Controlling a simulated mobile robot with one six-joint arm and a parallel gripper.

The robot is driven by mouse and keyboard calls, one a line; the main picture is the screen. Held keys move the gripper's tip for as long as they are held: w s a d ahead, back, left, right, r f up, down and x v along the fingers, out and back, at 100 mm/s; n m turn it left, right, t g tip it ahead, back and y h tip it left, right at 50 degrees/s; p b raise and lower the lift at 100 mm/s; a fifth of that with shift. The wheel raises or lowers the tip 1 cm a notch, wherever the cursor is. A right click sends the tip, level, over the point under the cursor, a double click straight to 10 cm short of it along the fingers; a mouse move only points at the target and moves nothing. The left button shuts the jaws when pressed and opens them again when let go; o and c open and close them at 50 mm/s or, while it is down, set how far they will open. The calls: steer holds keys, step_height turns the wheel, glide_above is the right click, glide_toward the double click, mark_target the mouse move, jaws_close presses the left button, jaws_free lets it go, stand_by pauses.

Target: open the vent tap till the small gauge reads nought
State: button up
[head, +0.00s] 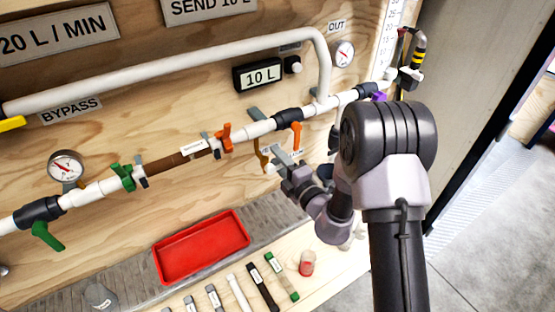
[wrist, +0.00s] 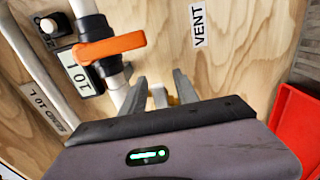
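My gripper (head: 284,163) is below the white pipe, near an orange-handled valve. In the wrist view its two fingers (wrist: 160,92) are apart. A small yellow-and-white part (wrist: 173,100) shows between and behind them; I cannot tell if they touch it. A brass-coloured part (head: 262,154) hangs from the pipe beside the gripper; it may be the vent tap, mostly hidden. The VENT label (wrist: 198,27) is on the board. One round gauge (head: 66,166) is at left, another (head: 343,53) under OUT. Their readings are too small to tell.
The orange valve handle (wrist: 110,47) is close to my fingers; it also shows in the head view (head: 296,136). A red tray (head: 202,246) lies below.

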mark_target(268, 159)
steer(key=shift+w+a, duration=0.1)
steer(key=shift+w, duration=0.05)
jaws_close()
steer(key=shift+r, duration=0.15)
steer(key=shift+s+a+r+n, duration=0.35)
steer(key=shift+r+n, duration=0.2)
steer(key=shift+n, duration=2.05)
steer(key=shift+s+a+r+n, duration=0.25)
steer(key=shift+a+r+n, duration=0.25)
steer(key=shift+n, duration=2.1)
steer(key=shift+s+a+r+n, duration=0.35)
steer(key=shift+r+n, duration=0.25)
steer(key=shift+n, duration=2)
